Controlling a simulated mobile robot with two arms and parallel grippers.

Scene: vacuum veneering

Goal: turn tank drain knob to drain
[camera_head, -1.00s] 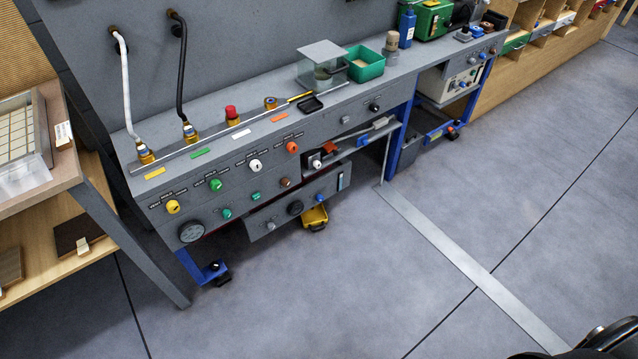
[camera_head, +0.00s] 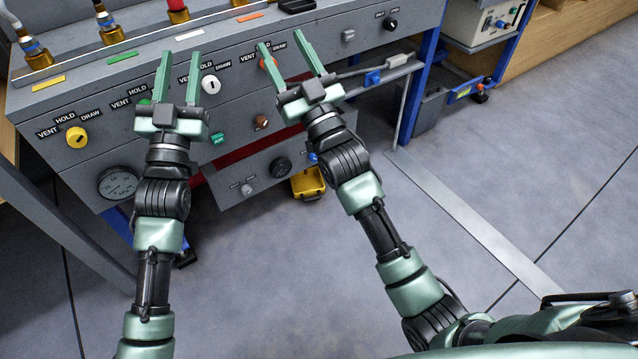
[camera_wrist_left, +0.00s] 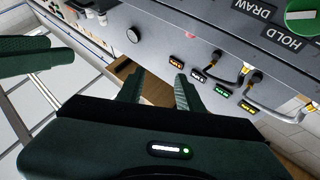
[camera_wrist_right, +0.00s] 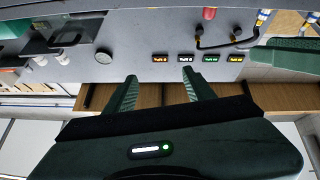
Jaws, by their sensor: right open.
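I cannot tell which control is the tank drain knob, as no drain label is readable. A dark knob (camera_head: 390,24) with two small labels sits on the panel at upper right. A black knob (camera_head: 280,167) and a grey knob (camera_head: 247,189) are on the lower box. The front panel also has a yellow knob (camera_head: 76,137) and a white knob (camera_head: 210,84) marked VENT, HOLD, DRAW. My left gripper (camera_head: 180,54) is open and empty in front of the panel.
A round gauge (camera_head: 117,183) is at lower left of the panel. A small green knob (camera_head: 217,139) and brown knob (camera_head: 261,121) lie between the arms. A yellow container (camera_head: 307,183) sits under the bench. The floor (camera_head: 480,170) at right is mostly clear.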

